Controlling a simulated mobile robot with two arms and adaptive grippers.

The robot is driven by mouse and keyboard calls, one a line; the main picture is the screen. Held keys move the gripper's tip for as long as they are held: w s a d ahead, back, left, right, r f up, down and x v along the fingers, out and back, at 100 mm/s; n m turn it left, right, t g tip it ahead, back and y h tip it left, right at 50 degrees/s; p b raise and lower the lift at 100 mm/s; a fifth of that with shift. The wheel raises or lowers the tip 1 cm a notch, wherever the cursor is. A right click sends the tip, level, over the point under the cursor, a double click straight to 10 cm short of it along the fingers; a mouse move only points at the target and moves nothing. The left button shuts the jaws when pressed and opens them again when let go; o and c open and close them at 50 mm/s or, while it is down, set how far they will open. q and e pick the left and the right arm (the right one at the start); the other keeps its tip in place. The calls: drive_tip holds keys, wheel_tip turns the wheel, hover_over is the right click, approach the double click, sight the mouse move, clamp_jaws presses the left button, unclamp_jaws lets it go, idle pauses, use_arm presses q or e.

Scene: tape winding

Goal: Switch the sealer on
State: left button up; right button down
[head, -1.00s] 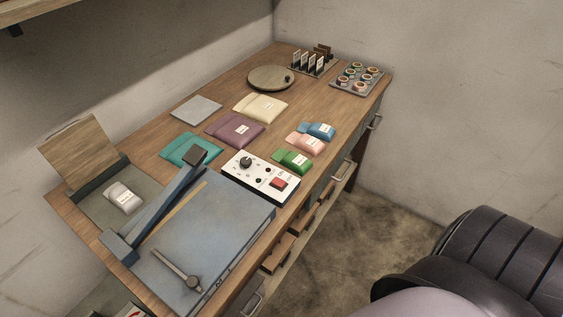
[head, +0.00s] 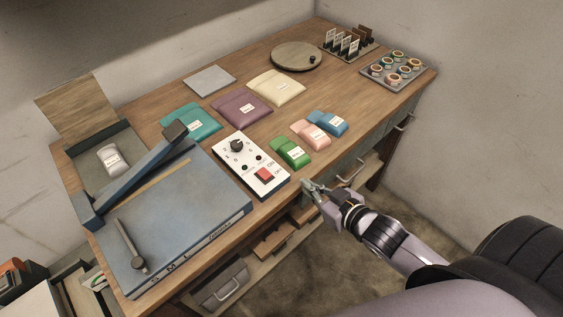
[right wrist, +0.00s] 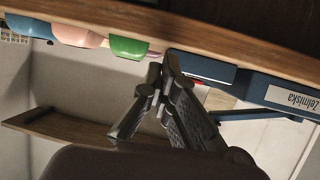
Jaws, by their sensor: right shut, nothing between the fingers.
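The sealer's white control panel (head: 250,163) lies on the desk, with a black knob (head: 237,145), small lights and a red switch (head: 264,175) marked ON and OFF near its front end. I cannot tell which way the switch is tipped. The blue sealer body (head: 180,222) with its raised lever (head: 140,172) is left of the panel. My right gripper (head: 307,186) is shut and empty by the desk's front edge, right of the red switch and apart from it. In the right wrist view its fingers (right wrist: 158,84) show close to the desk edge. My left gripper is out of view.
Green (head: 290,152), pink (head: 310,135) and blue (head: 328,123) packets lie right of the panel. Larger pouches, such as the purple one (head: 240,109), lie behind. Drawers (head: 272,242) under the desk's front edge stand partly open.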

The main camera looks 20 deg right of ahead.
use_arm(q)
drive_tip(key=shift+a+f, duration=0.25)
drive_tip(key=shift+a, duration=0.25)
use_arm(e)
drive_tip(key=s+a+r+n+t+y, duration=0.1)
drive_tip(key=a+r, duration=0.3)
drive_tip(key=r, duration=0.6)
drive_tip(key=shift+s+a+y, duration=0.25)
drive_tip(key=shift+y, duration=0.25)
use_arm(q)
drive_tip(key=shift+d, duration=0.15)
use_arm(e)
drive_tip(key=shift+a, duration=0.1)
drive_tip(key=p, duration=0.2)
hover_over(269, 174)
wheel_tip(269, 174, down, 2)
drive_tip(key=shift+w+f, duration=0.1)
wheel_tip(269, 174, down, 3)
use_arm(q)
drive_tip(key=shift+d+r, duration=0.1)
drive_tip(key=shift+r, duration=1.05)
use_arm(e)
drive_tip(key=shift+f, duration=0.65)
